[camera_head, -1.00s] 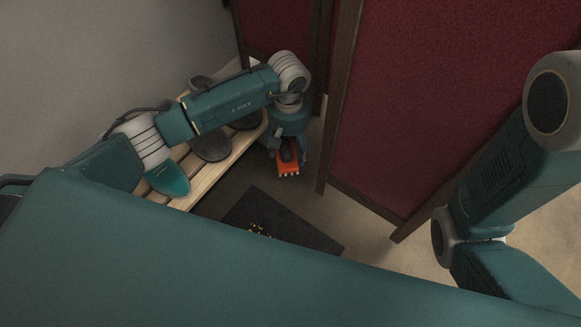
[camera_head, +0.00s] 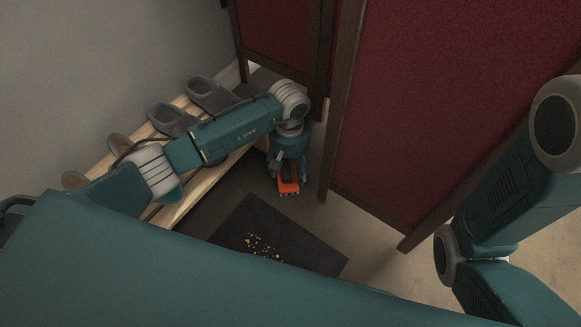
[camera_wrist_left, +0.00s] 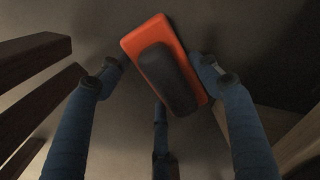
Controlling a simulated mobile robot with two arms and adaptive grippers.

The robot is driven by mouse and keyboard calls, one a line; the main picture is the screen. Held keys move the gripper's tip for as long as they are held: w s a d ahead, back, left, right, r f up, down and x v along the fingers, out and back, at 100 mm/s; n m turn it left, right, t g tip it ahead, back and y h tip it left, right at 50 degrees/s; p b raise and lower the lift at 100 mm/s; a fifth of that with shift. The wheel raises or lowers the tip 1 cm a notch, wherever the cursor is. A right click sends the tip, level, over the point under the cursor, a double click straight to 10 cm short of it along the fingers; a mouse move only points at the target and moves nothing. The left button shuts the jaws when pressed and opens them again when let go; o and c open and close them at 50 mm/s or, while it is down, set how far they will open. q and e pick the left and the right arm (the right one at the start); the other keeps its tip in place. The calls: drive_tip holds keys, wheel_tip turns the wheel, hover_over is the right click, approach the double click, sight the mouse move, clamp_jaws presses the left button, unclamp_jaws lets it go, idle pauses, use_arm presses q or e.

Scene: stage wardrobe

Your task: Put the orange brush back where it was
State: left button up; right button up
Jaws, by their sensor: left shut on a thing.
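The orange brush (camera_head: 289,187) with a dark grip hangs at the end of my left arm, in front of the end of the wooden shoe rack. My left gripper (camera_head: 287,174) is shut on it. In the left wrist view the orange brush (camera_wrist_left: 146,33) lies tilted, its dark grip between the blue fingers of my left gripper (camera_wrist_left: 160,82). The picture does not clearly show every finger contact. My right arm shows at the right of the head view, but its gripper is out of view.
The wooden shoe rack (camera_head: 186,200) stands along the grey wall with several shoes, partly hidden by my arm. A dark mat (camera_head: 300,243) with scattered yellow bits lies on the floor below the brush. A red folding screen (camera_head: 400,110) with dark wooden posts stands close right of the gripper.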

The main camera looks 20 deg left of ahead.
sight(290, 165)
use_arm(q)
drive_tip(key=o, duration=1.5)
drive_tip(key=shift+f, duration=0.1)
drive_tip(key=shift+c, duration=0.2)
wheel_tip(290, 165, up, 11)
drive_tip(key=p, duration=0.8)
drive_tip(key=shift+r+p, duration=0.35)
drive_tip(key=shift+r, duration=0.35)
